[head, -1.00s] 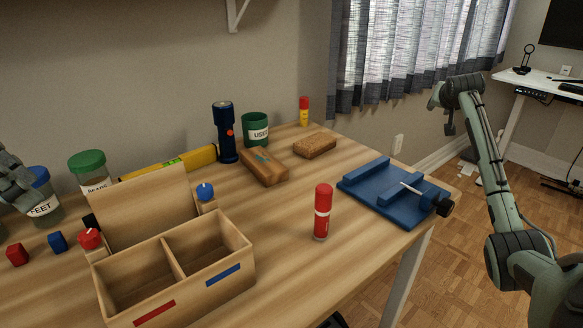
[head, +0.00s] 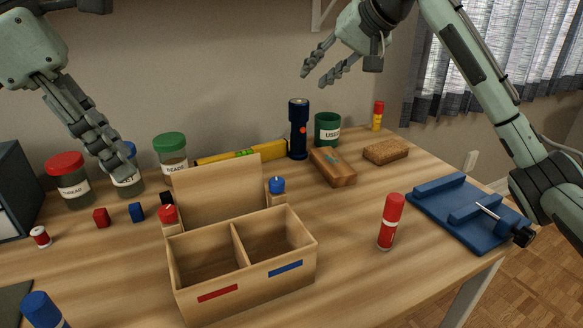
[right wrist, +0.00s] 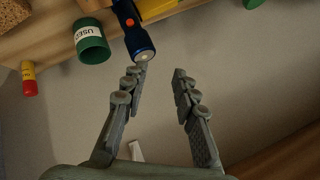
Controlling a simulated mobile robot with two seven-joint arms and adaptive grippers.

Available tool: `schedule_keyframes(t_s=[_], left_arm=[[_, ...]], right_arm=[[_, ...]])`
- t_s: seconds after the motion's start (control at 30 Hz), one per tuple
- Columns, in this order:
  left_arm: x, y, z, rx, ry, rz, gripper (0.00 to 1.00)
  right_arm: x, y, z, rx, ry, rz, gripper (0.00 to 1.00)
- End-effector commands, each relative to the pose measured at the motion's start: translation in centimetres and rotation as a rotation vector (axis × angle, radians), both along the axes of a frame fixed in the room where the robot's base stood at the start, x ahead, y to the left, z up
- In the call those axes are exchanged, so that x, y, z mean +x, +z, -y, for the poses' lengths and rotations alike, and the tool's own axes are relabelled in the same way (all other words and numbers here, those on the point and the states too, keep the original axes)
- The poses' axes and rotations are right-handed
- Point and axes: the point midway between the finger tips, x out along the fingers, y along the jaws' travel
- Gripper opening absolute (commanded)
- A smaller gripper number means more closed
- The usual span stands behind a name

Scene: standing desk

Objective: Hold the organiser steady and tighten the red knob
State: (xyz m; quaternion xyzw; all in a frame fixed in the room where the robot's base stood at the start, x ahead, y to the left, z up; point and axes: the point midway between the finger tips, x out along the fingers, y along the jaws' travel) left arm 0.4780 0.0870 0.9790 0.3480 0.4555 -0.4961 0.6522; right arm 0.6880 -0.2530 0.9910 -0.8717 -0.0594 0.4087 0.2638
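The wooden organiser (head: 240,294) stands on the desk, with two empty-looking compartments, a red and a blue label on its front, and a tall back panel. The red knob (head: 168,214) sits at its back left corner and a blue knob (head: 277,185) at its back right. My left gripper (head: 117,172) points down behind and left of the organiser, in front of a jar and apart from the red knob; its finger gap is not clear. My right gripper (head: 314,77) is open and empty, high above the back of the desk; its spread fingers show in the right wrist view (right wrist: 160,72).
A red-capped tube (head: 390,222) stands right of the organiser, a blue vise-like fixture (head: 465,215) farther right. Jars, a flashlight (head: 298,130) and a green cup (head: 328,129) line the back.

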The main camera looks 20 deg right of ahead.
Motion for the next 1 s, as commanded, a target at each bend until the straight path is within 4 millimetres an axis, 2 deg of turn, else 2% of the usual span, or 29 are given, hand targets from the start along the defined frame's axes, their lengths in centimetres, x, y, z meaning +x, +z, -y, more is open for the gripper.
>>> schedule_keyframes(t_s=[0.03,0.17,0.2,0.33,0.43,0.5,0.6,0.87,1.0], left_arm=[[0.0,0.0,0.0,0.000,0.000,0.000,0.34],[0.0,0.0,0.0,0.000,0.000,0.000,0.34],[0.0,0.0,0.0,0.000,0.000,0.000,0.34],[0.0,0.0,0.0,0.000,0.000,0.000,0.34],[0.0,0.0,0.0,0.000,0.000,0.000,0.34],[0.0,0.0,0.0,0.000,0.000,0.000,0.34],[0.0,0.0,0.0,0.000,0.000,0.000,0.34],[0.0,0.0,0.0,0.000,0.000,0.000,0.34],[0.0,0.0,0.0,0.000,0.000,0.000,0.34]], right_arm=[[-1.4,0.5,-2.8,-0.011,0.057,-0.033,0.28],[-6.1,0.1,-8.8,-0.062,0.194,-0.166,0.28],[-7.9,-0.2,-10.3,-0.086,0.232,-0.216,0.28],[-13.8,-1.8,-13.4,-0.194,0.325,-0.389,0.28],[-17.4,-4.1,-13.8,-0.309,0.371,-0.514,0.28],[-18.9,-5.9,-13.4,-0.392,0.395,-0.574,0.28],[-20.0,-7.6,-12.7,-0.475,0.418,-0.622,0.28],[-20.5,-10.2,-12.2,-0.525,0.432,-0.649,0.28],[-20.5,-12.8,-12.2,-0.524,0.431,-0.651,0.28]])
